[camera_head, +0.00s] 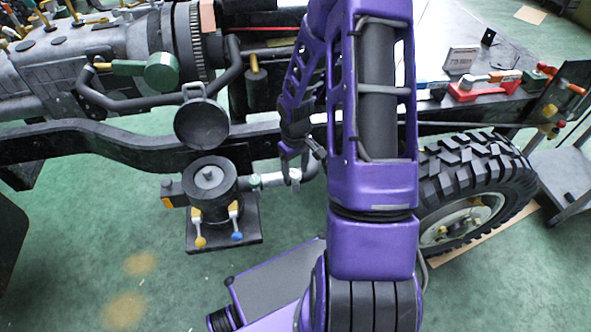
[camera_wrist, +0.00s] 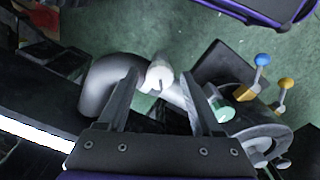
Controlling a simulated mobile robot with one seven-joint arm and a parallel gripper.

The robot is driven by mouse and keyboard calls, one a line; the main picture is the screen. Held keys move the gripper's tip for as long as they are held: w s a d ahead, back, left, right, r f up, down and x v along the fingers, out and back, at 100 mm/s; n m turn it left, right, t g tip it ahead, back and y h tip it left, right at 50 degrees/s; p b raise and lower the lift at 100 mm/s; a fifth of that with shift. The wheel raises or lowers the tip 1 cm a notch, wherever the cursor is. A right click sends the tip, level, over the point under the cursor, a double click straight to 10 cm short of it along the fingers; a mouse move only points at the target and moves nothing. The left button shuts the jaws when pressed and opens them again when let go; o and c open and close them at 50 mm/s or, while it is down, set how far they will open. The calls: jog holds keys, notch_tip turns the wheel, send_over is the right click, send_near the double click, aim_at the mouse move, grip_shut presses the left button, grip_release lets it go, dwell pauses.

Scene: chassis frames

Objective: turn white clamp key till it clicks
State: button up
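The white clamp key (camera_wrist: 159,76) shows in the wrist view on a grey pipe, between my two fingertips. In the head view a small whitish part (camera_head: 295,176) on the pipe below my fingers seems to be the same key. My gripper (camera_wrist: 160,74) is open, with one finger on each side of the key and visible gaps to both. In the head view my gripper (camera_head: 294,158) points down at the pipe and partly hides it. The grey pipe (camera_wrist: 103,86) bends at the left and runs to a green ring (camera_wrist: 222,110) at the right.
A dark round pump (camera_head: 209,178) with yellow and blue-tipped levers stands left of my gripper. A black frame rail (camera_head: 110,143) crosses behind. A tyre (camera_head: 480,180) is at the right. Green floor (camera_head: 110,220) is open at the lower left.

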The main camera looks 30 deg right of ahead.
grip_shut()
jog(key=shift+m, duration=0.3)
jog(key=m+b, duration=0.1)
jog(key=m, duration=0.4)
jog(key=shift+b, duration=0.3)
jog(key=m, duration=0.6)
dwell(0.3)
jog(key=shift+o, duration=0.8)
grip_release()
